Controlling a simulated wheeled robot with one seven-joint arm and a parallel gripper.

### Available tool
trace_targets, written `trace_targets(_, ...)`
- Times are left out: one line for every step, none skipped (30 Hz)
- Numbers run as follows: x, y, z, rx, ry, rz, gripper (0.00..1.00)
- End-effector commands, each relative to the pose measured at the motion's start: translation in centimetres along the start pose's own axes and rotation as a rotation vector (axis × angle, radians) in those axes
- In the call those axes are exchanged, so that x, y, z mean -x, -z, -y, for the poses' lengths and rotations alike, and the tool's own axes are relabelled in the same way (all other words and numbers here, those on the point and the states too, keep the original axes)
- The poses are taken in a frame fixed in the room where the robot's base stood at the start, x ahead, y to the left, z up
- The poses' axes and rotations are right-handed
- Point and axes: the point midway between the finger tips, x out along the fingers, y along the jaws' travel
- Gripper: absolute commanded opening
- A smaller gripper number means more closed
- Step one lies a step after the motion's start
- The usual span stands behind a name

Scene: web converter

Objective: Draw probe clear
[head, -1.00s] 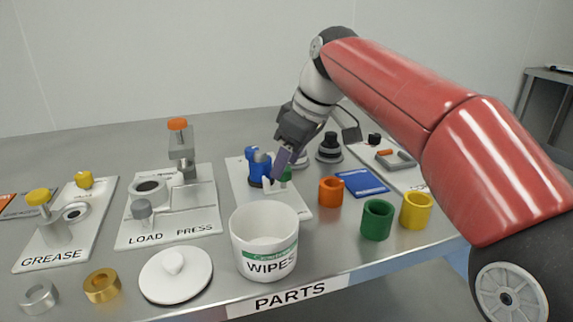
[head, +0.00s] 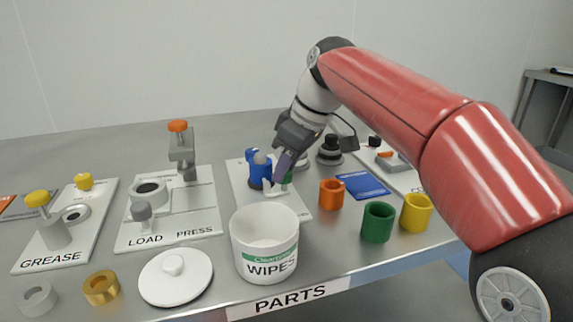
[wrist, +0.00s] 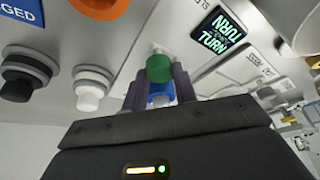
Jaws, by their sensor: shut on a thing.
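My gripper (head: 284,168) is over the white board with the blue fixture (head: 259,172), and points down. In the wrist view my gripper (wrist: 158,85) has its two fingers closed on a green-ended part (wrist: 159,68), which I take to be the probe. The green part also shows in the head view (head: 287,178), beside the fingertips and right of the blue fixture. Some blue shows just behind the green part in the wrist view. Whether the green part is still seated in the fixture is hidden by the fingers.
A white wipes tub (head: 264,262) stands in front of the board. Orange (head: 331,194), green (head: 378,222) and yellow (head: 416,212) cups and a blue plate (head: 362,185) are to the right. The load press board (head: 190,225) is to the left.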

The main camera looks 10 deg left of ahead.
Motion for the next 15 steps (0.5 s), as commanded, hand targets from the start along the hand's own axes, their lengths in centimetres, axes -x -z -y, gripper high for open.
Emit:
trace_targets(0.0, -0.3, 0.3, 0.0, 0.0, 0.0, 0.0)
trace_targets(0.1, -0.5, 0.5, -0.001, 0.0, 0.0, 0.0)
trace_targets(0.1, -0.9, 0.8, -0.001, -0.001, 0.001, 0.0)
trace_targets(0.2, -1.1, 1.1, -0.002, -0.001, 0.001, 0.0)
trace_targets(0.3, -1.3, 1.3, -0.002, -0.001, 0.0, 0.0)
trace_targets(0.4, -1.5, 1.5, -0.002, 0.0, 0.0, 0.0)
trace_targets(0.5, -1.5, 1.6, -0.002, 0.001, 0.001, 0.0)
trace_targets(0.5, -1.5, 1.6, -0.002, 0.002, 0.001, 0.0)
trace_targets(0.6, -1.5, 1.6, -0.002, 0.004, 0.002, 0.0)
trace_targets(0.6, -1.5, 1.6, -0.001, 0.004, 0.003, 0.0)
trace_targets(0.6, -1.5, 1.6, -0.001, 0.005, 0.004, 0.0)
trace_targets(0.5, -1.5, 1.7, -0.001, 0.005, 0.004, 0.0)
trace_targets(0.5, -1.5, 1.7, -0.001, 0.006, 0.005, 0.0)
trace_targets(0.5, -1.5, 1.7, -0.001, 0.006, 0.006, 0.29)
trace_targets(0.5, -1.5, 1.7, -0.001, 0.006, 0.005, 0.34)
